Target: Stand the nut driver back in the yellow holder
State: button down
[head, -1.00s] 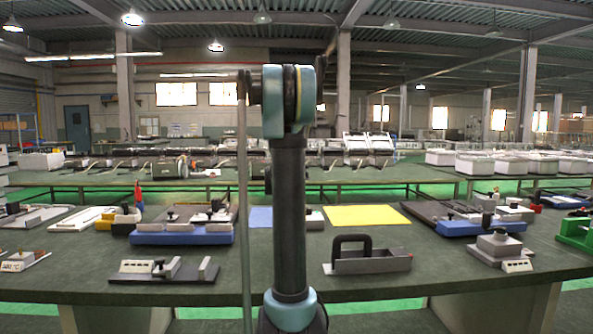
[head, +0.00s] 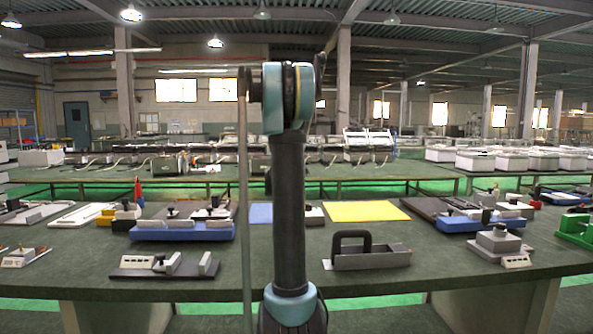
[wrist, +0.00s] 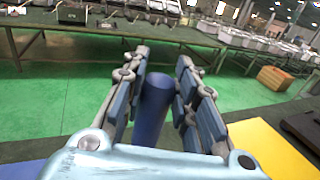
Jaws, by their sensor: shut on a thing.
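My gripper (wrist: 158,88) has its two jointed fingers around a dark blue cylinder in the wrist view. This cylinder, seemingly the nut driver's handle (wrist: 152,108), stands up between the fingers; its other end is out of sight. In the head view my own arm hides the gripper and the nut driver. A small yellow block (head: 105,216), perhaps the yellow holder, sits at the left of the bench beside a black and white part. I cannot make out its openings.
A yellow mat (head: 366,211) and a blue mat (head: 261,214) lie on the dark bench (head: 90,262). A red upright tool (head: 138,190) stands behind the yellow block. A blue-based fixture (head: 183,231) and a grey tray with a black handle (head: 370,258) stand nearer the front.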

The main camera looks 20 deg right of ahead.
jog(key=shift+f, duration=1.6)
jog(key=c, duration=1.2)
grip_release()
jog(key=v, duration=1.2)
jog(key=shift+s, duration=0.1)
